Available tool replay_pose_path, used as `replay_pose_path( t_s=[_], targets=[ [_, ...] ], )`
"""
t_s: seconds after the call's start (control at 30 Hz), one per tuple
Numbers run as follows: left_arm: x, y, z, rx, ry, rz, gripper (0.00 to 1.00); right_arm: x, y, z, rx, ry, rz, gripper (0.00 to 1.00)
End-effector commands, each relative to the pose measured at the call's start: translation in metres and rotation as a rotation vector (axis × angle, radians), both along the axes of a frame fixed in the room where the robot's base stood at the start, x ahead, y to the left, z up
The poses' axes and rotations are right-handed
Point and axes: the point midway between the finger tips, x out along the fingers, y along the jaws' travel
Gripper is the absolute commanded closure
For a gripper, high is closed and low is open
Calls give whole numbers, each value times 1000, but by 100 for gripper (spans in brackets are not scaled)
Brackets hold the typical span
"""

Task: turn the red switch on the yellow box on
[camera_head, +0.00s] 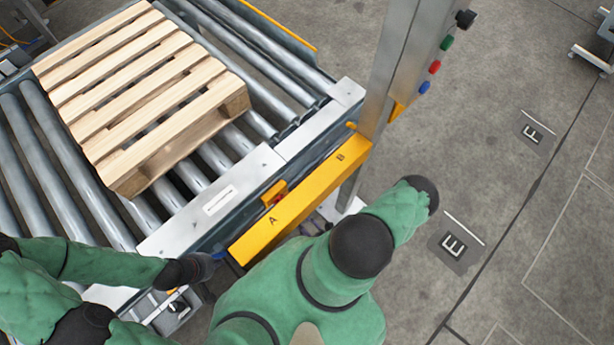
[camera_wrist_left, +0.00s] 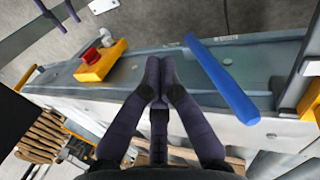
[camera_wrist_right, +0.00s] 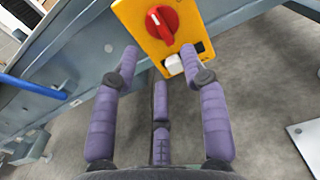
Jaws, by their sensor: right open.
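The yellow box (camera_wrist_right: 188,47) carries a round red switch (camera_wrist_right: 162,20) with a raised grip that runs roughly up and down in the right wrist view. Below the switch is a small white part (camera_wrist_right: 173,64). My right gripper (camera_wrist_right: 160,62) is open, its fingertips at the lower part of the box, below the switch; contact is unclear. The box also shows in the left wrist view (camera_wrist_left: 98,66) and small in the head view (camera_head: 280,188). My left gripper (camera_wrist_left: 160,62) is shut and empty, to the right of the box there.
A roller conveyor (camera_head: 60,150) bears a wooden pallet (camera_head: 150,90). A long yellow guard (camera_head: 300,205) marked A and B runs along its edge beside a grey post (camera_head: 395,70). A blue bar (camera_wrist_left: 222,80) lies near my left gripper.

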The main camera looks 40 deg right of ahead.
Motion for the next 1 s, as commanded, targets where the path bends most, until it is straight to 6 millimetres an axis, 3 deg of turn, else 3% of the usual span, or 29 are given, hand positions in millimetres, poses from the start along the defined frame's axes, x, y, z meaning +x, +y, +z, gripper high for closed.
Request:
replay_pose_path(
  t_s=[0.33, 1.0],
  targets=[
    [0, 0, 0, 0, 0, 0, 100, -29, -3, 0, 0, 1, -1, 56],
    [0, 0, 0, 0, 0, 0, 100, -32, -3, 0, -1, 0, 1, 56]
  ],
)
